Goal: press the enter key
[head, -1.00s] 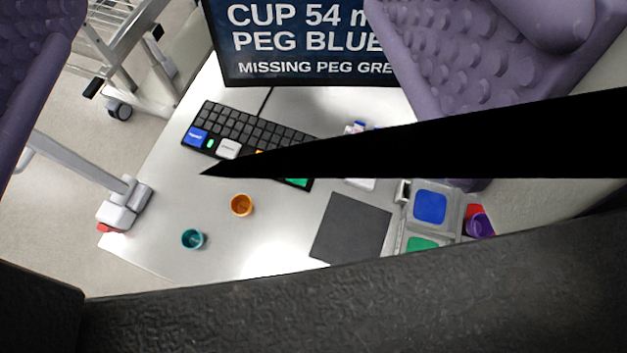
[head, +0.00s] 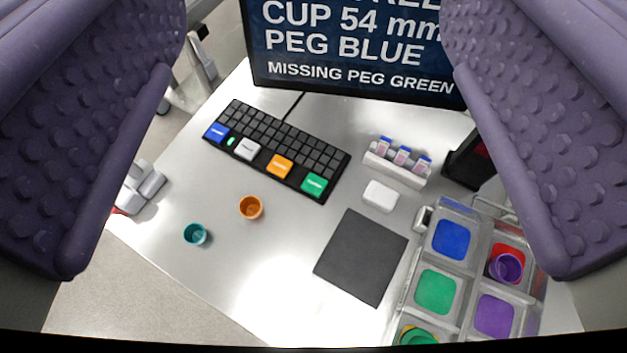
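A black keyboard (head: 275,146) lies on the white table below the monitor. Along its near edge are large coloured keys: a blue key (head: 216,132), a white key (head: 248,149), an orange key (head: 279,165) and a green key (head: 314,184). Their labels are too small to read, so I cannot tell which one is enter. My gripper (head: 313,150) is wide open and empty, with one purple studded finger at each side of the picture. The keyboard shows between the fingers, apart from both, and nothing hides it.
A monitor (head: 350,50) stands behind the keyboard. An orange cup (head: 251,207) and a teal cup (head: 195,234) stand in front. A dark mat (head: 361,257), a white block (head: 380,196), a vial rack (head: 397,165) and a compartment tray (head: 464,284) lie to the right.

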